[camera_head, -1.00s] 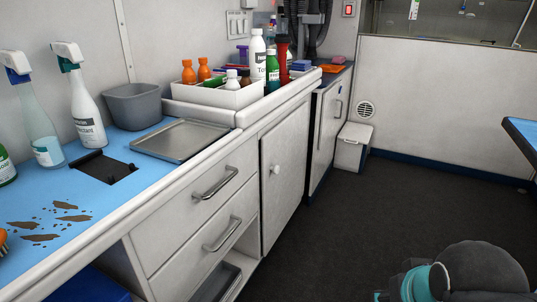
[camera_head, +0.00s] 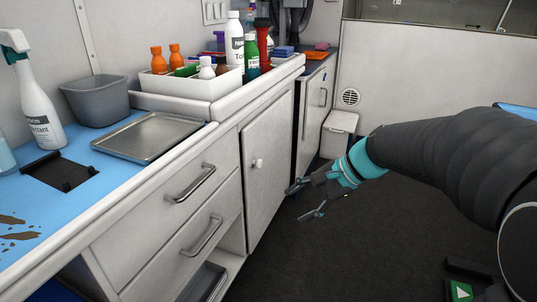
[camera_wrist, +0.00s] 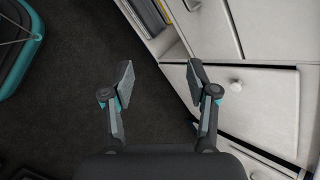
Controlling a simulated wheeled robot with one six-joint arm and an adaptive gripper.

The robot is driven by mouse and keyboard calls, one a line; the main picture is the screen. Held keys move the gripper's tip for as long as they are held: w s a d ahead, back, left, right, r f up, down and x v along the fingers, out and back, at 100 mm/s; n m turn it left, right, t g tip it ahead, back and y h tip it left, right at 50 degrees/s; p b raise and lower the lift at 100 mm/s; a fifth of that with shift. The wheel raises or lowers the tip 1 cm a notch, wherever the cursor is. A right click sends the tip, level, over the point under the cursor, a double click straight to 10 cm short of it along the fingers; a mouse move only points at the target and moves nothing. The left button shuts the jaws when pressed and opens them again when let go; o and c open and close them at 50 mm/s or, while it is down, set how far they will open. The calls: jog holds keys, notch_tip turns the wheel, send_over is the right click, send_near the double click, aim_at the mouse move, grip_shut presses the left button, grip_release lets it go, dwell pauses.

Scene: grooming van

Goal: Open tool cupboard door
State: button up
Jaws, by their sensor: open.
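A white cupboard door (camera_head: 268,165) with a round white knob (camera_head: 257,163) is set under the counter, right of the drawers. It looks closed. I take it for the tool cupboard door. My gripper (camera_head: 299,202) is open and empty, in front of and to the right of this door, lower than the knob. In the wrist view the open fingers (camera_wrist: 160,75) have dark floor between them. The right finger overlaps the edge of the door panel (camera_wrist: 265,105) there. The knob (camera_wrist: 236,86) shows to the right of that finger, apart from it.
Drawers with bar handles (camera_head: 190,183) stand left of the door. Above are a metal tray (camera_head: 150,136) and a white bin of bottles (camera_head: 195,85). A farther cupboard (camera_head: 313,115) has a bar handle. A white pedal bin (camera_head: 338,133) stands behind.

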jog(key=w+a+f+m+t+y, duration=0.1)
jog(key=w+f+m+y, duration=0.15)
jog(key=w, duration=0.55)
jog(key=w+f+m+y, duration=0.2)
jog(key=w+m+y, duration=0.15)
jog(key=w, duration=0.35)
jog(key=m+t+y+b, duration=0.2)
jog(key=m+t+y, duration=0.15)
jog(key=m, duration=0.25)
send_near(261, 164)
jog(key=shift+h, duration=0.45)
jog(key=x, duration=0.6)
jog(key=r+x, duration=0.1)
jog(key=x, duration=0.2)
jog(key=shift+a, duration=0.25)
grip_shut()
